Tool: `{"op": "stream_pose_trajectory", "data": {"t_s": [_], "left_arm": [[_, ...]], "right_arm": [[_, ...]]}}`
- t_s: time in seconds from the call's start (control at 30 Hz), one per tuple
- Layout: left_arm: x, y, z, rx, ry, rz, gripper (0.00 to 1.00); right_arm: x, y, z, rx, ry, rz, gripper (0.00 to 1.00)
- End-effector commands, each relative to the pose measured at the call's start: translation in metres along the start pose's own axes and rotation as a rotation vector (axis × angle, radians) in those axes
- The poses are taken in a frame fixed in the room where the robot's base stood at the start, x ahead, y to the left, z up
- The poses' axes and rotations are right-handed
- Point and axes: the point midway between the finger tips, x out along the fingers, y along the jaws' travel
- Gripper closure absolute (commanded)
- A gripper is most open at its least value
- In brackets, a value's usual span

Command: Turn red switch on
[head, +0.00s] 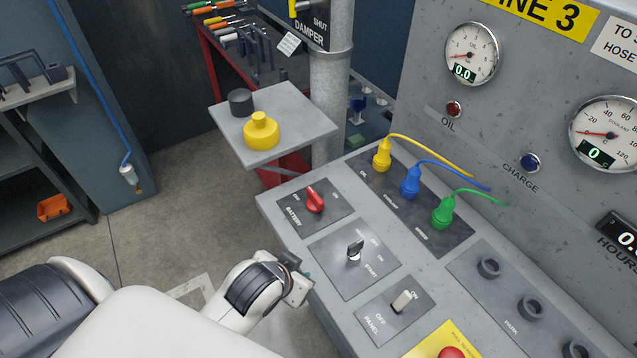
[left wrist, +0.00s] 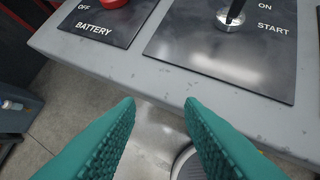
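The red switch (head: 315,200) is a red rotary knob on the dark BATTERY plate (head: 299,217), at the far left end of the console. Its lower edge also shows at the top of the left wrist view (left wrist: 115,3). My left gripper (head: 301,283) is beside the console's near edge, apart from the knob. In the left wrist view its two teal fingers (left wrist: 160,103) are spread apart with nothing between them. They point toward the console edge, between the BATTERY and START plates. My right gripper is in neither view.
The START key switch (head: 355,250) and the PANEL toggle (head: 403,301) sit nearer on the console (head: 285,245). Yellow, blue and green plugs (head: 411,184) with cables stand behind. A grey shelf (head: 290,105) with a yellow part (head: 261,132) adjoins the far end.

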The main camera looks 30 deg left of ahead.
Motion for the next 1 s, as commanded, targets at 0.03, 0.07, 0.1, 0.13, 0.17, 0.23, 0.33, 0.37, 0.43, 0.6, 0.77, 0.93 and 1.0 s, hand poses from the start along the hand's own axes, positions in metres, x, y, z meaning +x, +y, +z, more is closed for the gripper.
{"op": "stream_pose_trajectory", "data": {"t_s": [0.03,0.07,0.1,0.13,0.17,0.23,0.33,0.37,0.43,0.6,0.77,0.93,1.0], "left_arm": [[0.003,0.001,0.021,0.001,-0.075,0.017,0.65],[0.003,0.002,0.034,0.000,-0.121,0.028,0.65],[0.004,0.003,0.051,0.000,-0.187,0.041,0.65],[0.003,0.003,0.065,0.000,-0.238,0.048,0.65],[0.002,0.003,0.080,0.000,-0.296,0.055,0.65],[-0.004,0.001,0.118,0.010,-0.445,0.067,0.65],[-0.024,-0.008,0.180,0.043,-0.703,0.059,0.65],[-0.033,-0.014,0.199,0.062,-0.790,0.049,0.65],[-0.058,-0.032,0.242,0.130,-1.007,0.003,0.65],[-0.123,-0.104,0.300,0.449,-1.459,-0.239,0.65],[-0.141,-0.169,0.286,0.926,-1.600,-0.559,0.65],[-0.092,-0.176,0.240,1.503,-1.317,-0.839,0.65],[-0.060,-0.152,0.226,1.705,-1.072,-0.894,0.65]], "right_arm": [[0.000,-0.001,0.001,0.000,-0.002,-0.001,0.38],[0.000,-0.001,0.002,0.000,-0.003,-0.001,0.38],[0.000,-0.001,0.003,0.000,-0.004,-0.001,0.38],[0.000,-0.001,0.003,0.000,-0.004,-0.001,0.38],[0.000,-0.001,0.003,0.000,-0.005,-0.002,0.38],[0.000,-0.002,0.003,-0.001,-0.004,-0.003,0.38],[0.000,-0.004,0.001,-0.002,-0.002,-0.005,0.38],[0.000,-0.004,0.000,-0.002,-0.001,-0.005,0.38],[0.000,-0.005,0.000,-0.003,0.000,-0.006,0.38],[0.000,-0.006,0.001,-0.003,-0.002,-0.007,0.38],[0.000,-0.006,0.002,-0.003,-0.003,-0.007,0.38],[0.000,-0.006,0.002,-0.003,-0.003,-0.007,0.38],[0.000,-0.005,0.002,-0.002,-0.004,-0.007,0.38]]}}
